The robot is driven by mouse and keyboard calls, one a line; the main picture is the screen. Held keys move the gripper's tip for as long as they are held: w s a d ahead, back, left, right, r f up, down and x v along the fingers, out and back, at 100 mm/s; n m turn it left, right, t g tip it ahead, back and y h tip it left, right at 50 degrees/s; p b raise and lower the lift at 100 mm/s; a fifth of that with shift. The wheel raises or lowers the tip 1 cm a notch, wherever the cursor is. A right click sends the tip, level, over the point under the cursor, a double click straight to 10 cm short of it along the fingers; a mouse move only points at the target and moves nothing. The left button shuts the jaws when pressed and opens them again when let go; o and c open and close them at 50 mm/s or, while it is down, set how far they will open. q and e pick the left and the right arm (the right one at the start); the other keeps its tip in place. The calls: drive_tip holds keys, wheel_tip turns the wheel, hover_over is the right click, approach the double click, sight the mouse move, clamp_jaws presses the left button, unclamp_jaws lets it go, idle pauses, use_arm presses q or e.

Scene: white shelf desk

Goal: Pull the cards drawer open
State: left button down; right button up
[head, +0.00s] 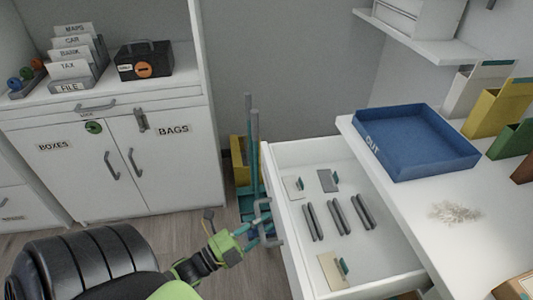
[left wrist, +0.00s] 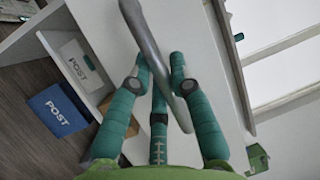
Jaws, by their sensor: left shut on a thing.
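A white drawer (head: 288,221) stands pulled out from under the white desk, its inside showing from above. It holds several grey bars and a few pale cards with teal and grey parts. No label can be read on its front, so I cannot tell by name that it is the cards drawer. A grey bar handle (left wrist: 153,45) is on its front. My left gripper (head: 260,222) is at this front, its teal fingers shut around the handle in the left wrist view (left wrist: 158,72). My right gripper is out of view.
A blue tray (head: 418,150) sits on the desk above the drawer. A white cabinet (head: 100,165) stands at left with a file rack and a black box on top. Wooden floor lies between.

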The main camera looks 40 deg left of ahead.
use_arm(q)
drive_tip(key=shift+f, duration=0.1)
drive_tip(key=c, duration=1.1)
unclamp_jaws()
drive_tip(key=v, duration=1.2)
